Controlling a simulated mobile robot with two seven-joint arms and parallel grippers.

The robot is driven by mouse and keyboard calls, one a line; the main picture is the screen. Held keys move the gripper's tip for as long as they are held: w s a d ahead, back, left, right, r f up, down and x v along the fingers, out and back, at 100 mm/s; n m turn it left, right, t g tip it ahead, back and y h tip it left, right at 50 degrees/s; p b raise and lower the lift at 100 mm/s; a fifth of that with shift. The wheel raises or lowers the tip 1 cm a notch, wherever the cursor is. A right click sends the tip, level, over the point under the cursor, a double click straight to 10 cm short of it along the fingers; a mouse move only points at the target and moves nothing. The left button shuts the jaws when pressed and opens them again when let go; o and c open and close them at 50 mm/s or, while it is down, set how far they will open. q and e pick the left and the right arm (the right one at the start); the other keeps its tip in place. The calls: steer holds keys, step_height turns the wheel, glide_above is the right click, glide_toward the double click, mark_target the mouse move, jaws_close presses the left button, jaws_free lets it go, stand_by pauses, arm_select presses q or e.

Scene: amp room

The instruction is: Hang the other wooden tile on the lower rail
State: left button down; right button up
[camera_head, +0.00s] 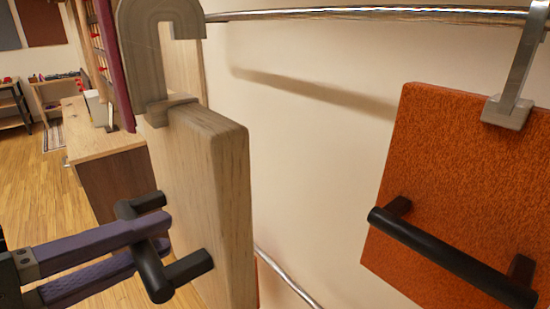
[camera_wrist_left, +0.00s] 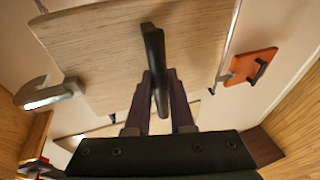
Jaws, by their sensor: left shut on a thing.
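The wooden tile (camera_head: 205,190), a pale grained panel with a grey hook (camera_head: 150,50) on top, is upright before the wall. My left gripper (camera_head: 150,245) is shut on its black bar handle (camera_head: 190,270). In the left wrist view the fingers (camera_wrist_left: 160,95) close around the handle (camera_wrist_left: 154,60), with the tile (camera_wrist_left: 105,45) behind. The hook is close to an upper chrome rail (camera_head: 370,13); I cannot tell whether it rests on it. A lower chrome rail (camera_head: 285,278) shows partly right of the tile, which hides the rest. My right gripper is not in view.
An orange tile (camera_head: 450,160) with a black handle hangs at the right from a metal hook (camera_head: 515,80). Another wooden panel (camera_head: 183,65) shows behind the held tile's hook. A wooden cabinet (camera_head: 100,145) stands left. Bare wall lies between the tiles.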

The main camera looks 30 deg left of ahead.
arm_select(q)
steer(key=w+a+f+b, duration=0.1)
steer(key=a+f+b, duration=0.1)
steer(key=f+b, duration=1.65)
steer(key=w+a+f+b, duration=0.2)
steer(key=f+b, duration=1.2)
steer(key=f, duration=0.9)
steer(key=w+d+f+b, duration=0.1)
steer(key=w+d+b, duration=0.1)
steer(key=w, duration=0.5)
steer(key=w+d+f+b, duration=0.2)
steer(key=w+d+b, duration=0.1)
steer(key=w, duration=0.4)
steer(key=shift+w+d+b, duration=0.35)
